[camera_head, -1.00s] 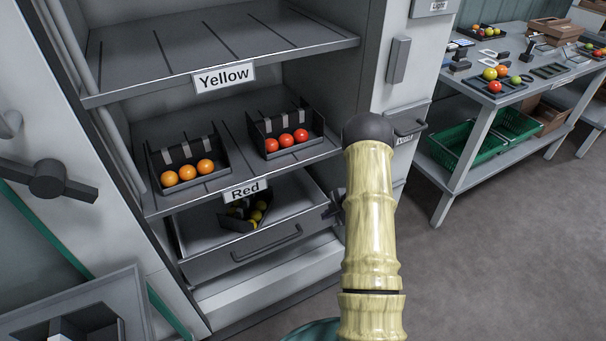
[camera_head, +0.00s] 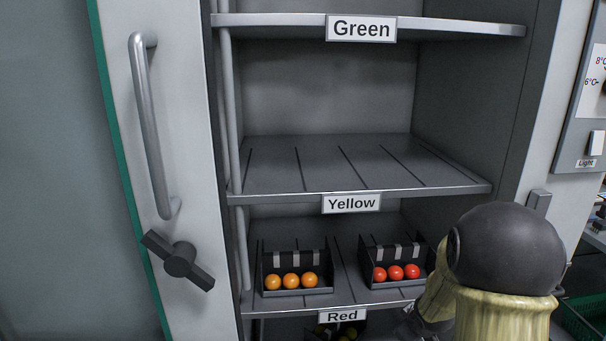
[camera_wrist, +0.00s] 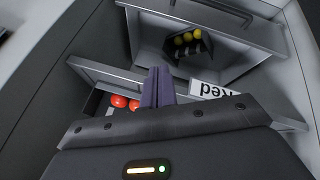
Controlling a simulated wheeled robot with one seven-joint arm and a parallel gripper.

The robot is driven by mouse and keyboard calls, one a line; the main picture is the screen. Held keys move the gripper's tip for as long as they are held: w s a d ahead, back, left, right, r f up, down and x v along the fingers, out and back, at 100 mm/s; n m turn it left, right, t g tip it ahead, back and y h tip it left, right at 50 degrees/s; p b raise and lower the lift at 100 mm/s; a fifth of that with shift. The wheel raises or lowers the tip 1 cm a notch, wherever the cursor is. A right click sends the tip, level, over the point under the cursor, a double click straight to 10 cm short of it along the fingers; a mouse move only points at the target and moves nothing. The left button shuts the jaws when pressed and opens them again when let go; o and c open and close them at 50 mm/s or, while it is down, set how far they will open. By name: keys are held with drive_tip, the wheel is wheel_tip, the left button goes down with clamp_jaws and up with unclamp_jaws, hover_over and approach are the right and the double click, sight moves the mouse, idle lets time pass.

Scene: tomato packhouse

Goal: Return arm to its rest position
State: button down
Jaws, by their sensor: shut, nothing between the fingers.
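My arm shows in the head view at the lower right, its elbow in front of the cabinet's right side. My gripper (camera_wrist: 157,87) shows in the wrist view with its fingers together and nothing between them. It is near the shelf labelled Red, whose label (camera_wrist: 212,90) appears upside down beside the fingers.
The Red shelf (camera_head: 341,297) holds a box of orange tomatoes (camera_head: 292,281) and a box of red tomatoes (camera_head: 396,272). The Yellow shelf (camera_head: 350,168) is empty. The cabinet door (camera_head: 165,120) stands at left.

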drive_tip(key=s+a+r+m+g+y, duration=0.1)
drive_tip(key=s+a+r+m+g, duration=0.15)
drive_tip(key=s+a, duration=0.45)
drive_tip(key=s+a+r+m+g, duration=0.1)
drive_tip(key=s+a+r+m, duration=0.2)
drive_tip(key=s, duration=0.7)
drive_tip(key=w+p+v, duration=0.2)
drive_tip(key=p+v, duration=0.9)
drive_tip(key=p, duration=0.1)
drive_tip(key=w+r+p+v, duration=0.1)
drive_tip(key=w+p+v, duration=0.2)
drive_tip(key=p+v, duration=0.9)
drive_tip(key=shift+s+a, duration=0.3)
drive_tip(key=shift+s, duration=0.1)
drive_tip(key=shift+m, duration=0.25)
drive_tip(key=shift+a, duration=0.15)
